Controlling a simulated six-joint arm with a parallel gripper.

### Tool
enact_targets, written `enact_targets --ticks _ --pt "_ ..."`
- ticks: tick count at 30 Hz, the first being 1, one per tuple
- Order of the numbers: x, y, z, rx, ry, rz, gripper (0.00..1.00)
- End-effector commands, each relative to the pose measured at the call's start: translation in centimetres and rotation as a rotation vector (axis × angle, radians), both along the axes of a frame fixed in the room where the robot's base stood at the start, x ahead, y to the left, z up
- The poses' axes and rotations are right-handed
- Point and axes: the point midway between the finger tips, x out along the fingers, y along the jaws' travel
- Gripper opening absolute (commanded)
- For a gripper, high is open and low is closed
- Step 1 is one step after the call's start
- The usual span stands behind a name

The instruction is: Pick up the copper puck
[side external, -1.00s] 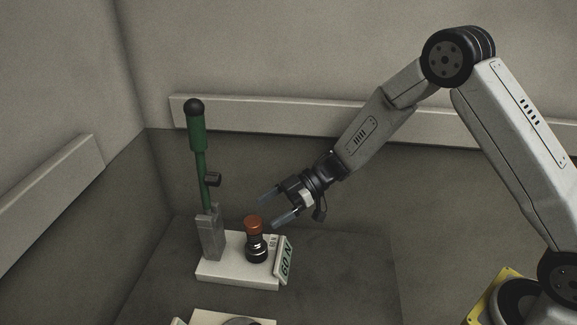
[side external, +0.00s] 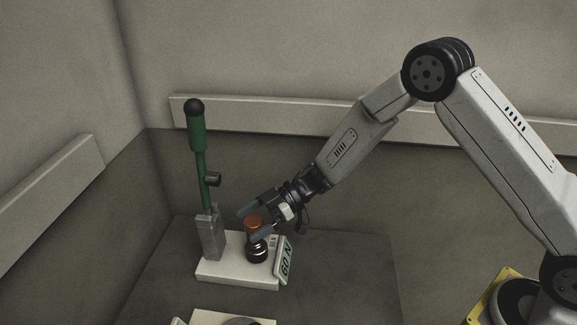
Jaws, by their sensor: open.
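The copper puck (side external: 253,221) is a short reddish-brown disc on top of a black and silver post (side external: 257,249). The post stands on a white base plate (side external: 236,277) of a fixture. My gripper (side external: 249,222) is open, with its two grey fingers reaching down and left at the puck's height. One finger passes in front of the puck's lower right side, and the other is behind and to its upper left. The near finger hides part of the puck and the post's top. I cannot tell whether either finger touches the puck.
A tall lever with a green handle (side external: 198,134) rises from a grey metal block (side external: 210,238) left of the post. A tilted display reading "60 N" (side external: 285,262) is at the plate's right edge. Another white fixture (side external: 215,318) shows at the bottom edge. The dark table to the right is clear.

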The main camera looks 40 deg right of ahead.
Motion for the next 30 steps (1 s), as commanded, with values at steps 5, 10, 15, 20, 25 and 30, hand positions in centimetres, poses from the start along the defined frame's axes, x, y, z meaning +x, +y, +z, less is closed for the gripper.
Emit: enact_targets --ticks 5,10,15,20,25,30 --pt "0.0 0.0 0.0 0.000 0.000 0.000 0.73" --pt "0.0 0.0 0.0 0.000 0.000 0.000 0.19" --pt "0.0 0.0 0.0 0.000 0.000 0.000 0.00" --pt "0.0 0.0 0.1 0.000 0.000 0.000 0.00" --pt "0.0 0.0 0.5 0.001 -0.001 -0.001 0.00" --pt "0.0 0.0 1.7 0.000 -0.003 0.000 0.00"
